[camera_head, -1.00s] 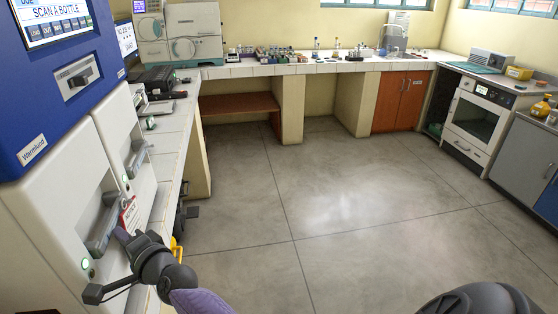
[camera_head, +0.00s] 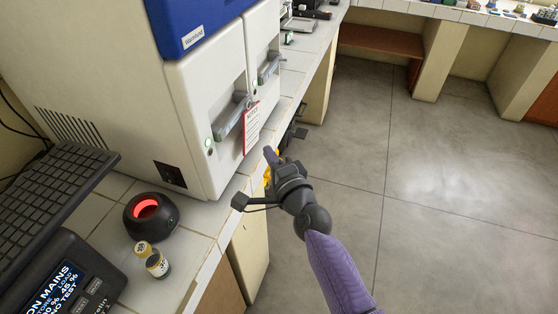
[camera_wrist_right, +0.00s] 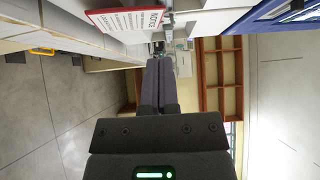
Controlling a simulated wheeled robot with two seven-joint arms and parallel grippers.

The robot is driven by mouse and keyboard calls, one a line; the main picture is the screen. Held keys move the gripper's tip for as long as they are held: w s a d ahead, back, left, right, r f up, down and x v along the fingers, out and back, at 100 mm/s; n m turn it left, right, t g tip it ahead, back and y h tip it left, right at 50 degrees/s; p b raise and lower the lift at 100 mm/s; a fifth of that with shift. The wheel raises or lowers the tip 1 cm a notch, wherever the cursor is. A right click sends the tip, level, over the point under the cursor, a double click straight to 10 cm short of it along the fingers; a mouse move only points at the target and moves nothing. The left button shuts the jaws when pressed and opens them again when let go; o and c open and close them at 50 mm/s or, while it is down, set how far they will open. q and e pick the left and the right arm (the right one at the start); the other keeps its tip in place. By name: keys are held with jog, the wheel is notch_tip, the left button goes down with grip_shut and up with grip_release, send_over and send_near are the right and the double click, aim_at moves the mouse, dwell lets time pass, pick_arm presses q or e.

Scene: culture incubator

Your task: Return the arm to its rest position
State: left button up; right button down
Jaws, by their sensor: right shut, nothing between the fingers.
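My right gripper (camera_head: 270,156) is shut and empty, in front of the white incubator (camera_head: 195,95). Its arm comes in from the bottom in the head view. The fingertips look close to the notice card (camera_head: 252,127) that hangs by the incubator's lower handle (camera_head: 232,118); I cannot tell the exact gap. In the right wrist view the closed fingers (camera_wrist_right: 159,66) point ahead with nothing between them, and the card (camera_wrist_right: 125,20) is at the upper left. Both incubator doors look closed. My left gripper is not in view.
A black device with a red glowing well (camera_head: 146,209), two small vials (camera_head: 156,266), a keyboard (camera_head: 45,205) and a black display unit (camera_head: 65,275) are on the tiled counter at left. The grey floor (camera_head: 430,190) to the right is open.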

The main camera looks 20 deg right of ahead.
jog(key=s+d+f+n+g+b, duration=0.1)
jog(key=s+f+n+g, duration=0.2)
jog(key=s+f, duration=0.55)
jog(key=s+d+f+n+g+h, duration=0.1)
jog(key=s+f+n+g, duration=0.35)
jog(key=f, duration=0.75)
jog(key=s+d+f+n+g+b, duration=0.1)
jog(key=s+f+n+g, duration=0.15)
jog(key=s+f, duration=0.6)
jog(key=s+d+f+n+g+h, duration=0.1)
jog(key=s+d+f+n+g, duration=0.1)
jog(key=s, duration=0.9)
jog(key=s+d+f+n+g+h+b, duration=0.1)
jog(key=s+d+f+n+g, duration=0.2)
jog(key=s+f, duration=0.6)
jog(key=s+n+g, duration=0.2)
jog(key=s+n, duration=0.1)
jog(key=shift+n+h, duration=0.3)
